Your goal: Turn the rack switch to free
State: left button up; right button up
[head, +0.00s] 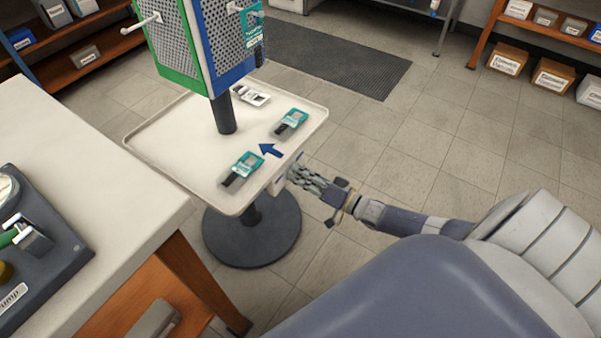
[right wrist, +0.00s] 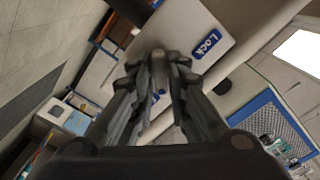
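The rack is a pegboard stand with a green and blue frame (head: 178,62) over a white tray (head: 178,125). A small white switch plate shows at the tray's front right edge in the head view (head: 278,185). In the right wrist view a white plate (right wrist: 215,20) carries a blue "Lock" label (right wrist: 207,43). My right gripper (head: 296,176) is right at this edge, its fingers pointing at the plate. In the right wrist view its fingertips (right wrist: 157,62) are close together, just beside the label. The switch knob is hidden by the fingers. My left gripper is not in view.
Two teal-labelled packs (head: 242,170) (head: 291,123) and a white pack (head: 250,95) lie on the tray, with a blue arrow (head: 270,150) on its surface. The stand has a round dark base (head: 252,238). A white-topped bench (head: 70,130) is at left. Floor at right is clear.

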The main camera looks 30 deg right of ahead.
jog(key=shift+o, duration=0.5)
jog(key=shift+s, duration=0.1)
jog(key=v, duration=1.1)
jog(key=shift+s+d, duration=0.2)
jog(key=shift+s, duration=0.15)
